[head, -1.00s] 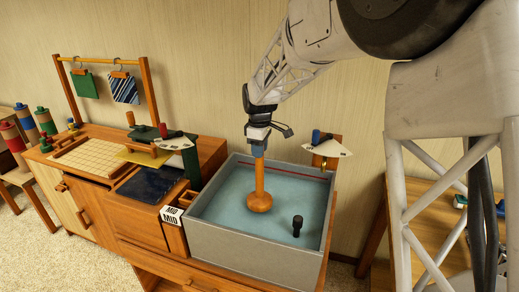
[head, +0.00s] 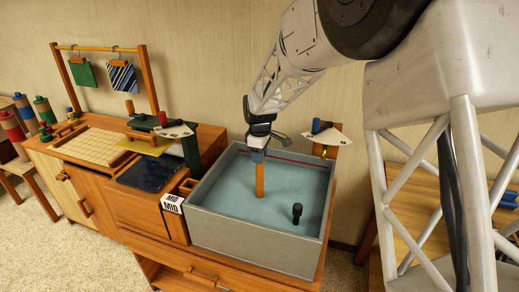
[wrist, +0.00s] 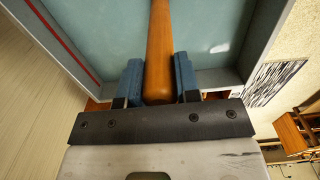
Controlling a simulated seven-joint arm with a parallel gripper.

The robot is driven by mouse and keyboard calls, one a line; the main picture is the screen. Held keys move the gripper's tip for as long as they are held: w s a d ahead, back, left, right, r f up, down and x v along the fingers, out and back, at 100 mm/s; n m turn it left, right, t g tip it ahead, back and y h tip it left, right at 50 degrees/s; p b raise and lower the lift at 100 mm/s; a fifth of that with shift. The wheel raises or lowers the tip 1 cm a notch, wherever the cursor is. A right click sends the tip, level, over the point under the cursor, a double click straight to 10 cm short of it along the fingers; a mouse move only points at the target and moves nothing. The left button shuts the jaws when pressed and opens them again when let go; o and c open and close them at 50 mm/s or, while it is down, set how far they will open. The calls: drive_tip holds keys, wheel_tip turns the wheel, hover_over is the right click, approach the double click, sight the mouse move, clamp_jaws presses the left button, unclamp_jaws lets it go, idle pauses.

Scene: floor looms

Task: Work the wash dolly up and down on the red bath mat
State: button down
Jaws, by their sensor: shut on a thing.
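The wash dolly (head: 259,181) is a wooden rod standing upright in the grey tub (head: 250,241). Its round foot is hidden under the cloudy blue-green water (head: 225,190). My gripper (head: 258,156) is shut on the top of the rod, above the water. In the wrist view, the two blue fingers of my gripper (wrist: 158,80) press the rod (wrist: 161,35) from both sides. The red bath mat cannot be made out in either view.
A black knob (head: 297,213) stands up from the water right of the rod. A red line (head: 290,161) runs along the tub's far inner wall. A "MID" sign (head: 172,204) is at the tub's left. A post with a white plate (head: 326,137) stands behind the right corner.

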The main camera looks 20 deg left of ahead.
drive_tip(key=shift+f, duration=0.85)
drive_tip(key=shift+r, duration=4.7)
drive_tip(key=shift+f, duration=0.15)
